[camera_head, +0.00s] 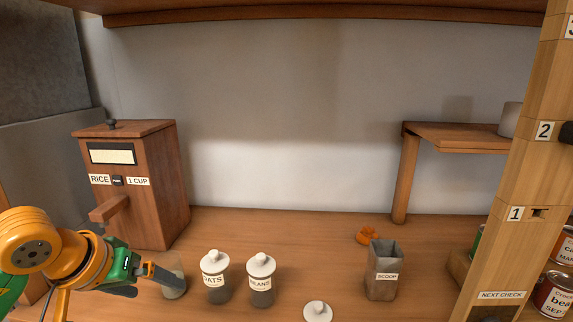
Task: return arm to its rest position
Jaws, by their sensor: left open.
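My left arm comes in from the lower left, orange and green. Its gripper (158,286) is open, with dark fingers pointing right, low over the counter. A clear glass jar (174,283) without a lid stands at the fingertips, partly hidden by a finger; its lower part looks pale. I cannot tell whether the finger touches it. My right gripper is not in view.
A wooden rice dispenser (155,190) stands behind the gripper. Lidded oats (215,281) and beans (261,283) jars stand to the right, then a loose white lid (317,311), a scoop holder (383,275) and an orange object (368,235). A wooden post (520,180) rises at right.

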